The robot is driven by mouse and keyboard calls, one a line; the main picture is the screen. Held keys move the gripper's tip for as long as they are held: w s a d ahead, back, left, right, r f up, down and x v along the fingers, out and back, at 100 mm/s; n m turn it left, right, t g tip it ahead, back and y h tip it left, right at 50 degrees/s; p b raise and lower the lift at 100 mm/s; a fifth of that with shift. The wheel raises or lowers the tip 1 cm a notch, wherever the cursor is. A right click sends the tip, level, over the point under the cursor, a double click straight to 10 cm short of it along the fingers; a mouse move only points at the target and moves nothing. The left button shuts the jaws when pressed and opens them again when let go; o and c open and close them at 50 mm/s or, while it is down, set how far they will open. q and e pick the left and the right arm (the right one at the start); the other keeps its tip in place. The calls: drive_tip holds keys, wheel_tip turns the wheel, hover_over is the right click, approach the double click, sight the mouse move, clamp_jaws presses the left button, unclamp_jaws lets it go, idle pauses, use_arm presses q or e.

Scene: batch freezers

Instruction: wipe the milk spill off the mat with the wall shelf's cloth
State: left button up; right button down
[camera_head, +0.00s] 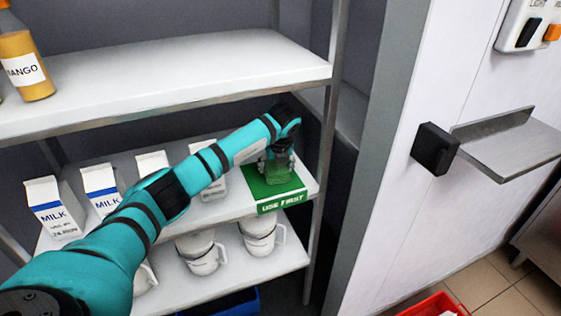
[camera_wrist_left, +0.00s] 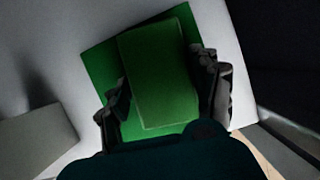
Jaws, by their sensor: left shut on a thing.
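The green mat (camera_head: 258,190) lies on the right end of the middle rack shelf, with "USE FIRST" on its front edge. It also shows in the left wrist view (camera_wrist_left: 97,68). My left gripper (camera_head: 279,163) points down over the mat, shut on a folded green cloth (camera_wrist_left: 160,70). The cloth (camera_head: 277,173) is at or just above the mat; I cannot tell if they touch. No white milk shows on the visible part of the mat; the part under the cloth is hidden. The steel wall shelf (camera_head: 510,148) at right looks empty. My right gripper is out of view.
Several milk cartons (camera_head: 52,210) stand left of the mat, one partly behind my arm. The upper shelf (camera_head: 180,85) is close above my arm and holds a mango bottle (camera_head: 27,70). White jugs (camera_head: 259,230) stand below. A rack post (camera_head: 327,150) stands right of the mat.

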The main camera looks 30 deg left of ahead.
sight(253, 176)
use_arm(q)
drive_tip(key=shift+s+a+p, duration=0.6)
drive_tip(key=shift+s+a, duration=0.25)
drive_tip(key=shift+s, duration=0.2)
drive_tip(key=shift+s+a, duration=0.45)
drive_tip(key=shift+s+a+f+p, duration=0.1)
drive_tip(key=shift+s+a+p, duration=0.25)
drive_tip(key=shift+s+a, duration=0.7)
drive_tip(key=shift+s+d, duration=0.1)
drive_tip(key=shift+d, duration=0.05)
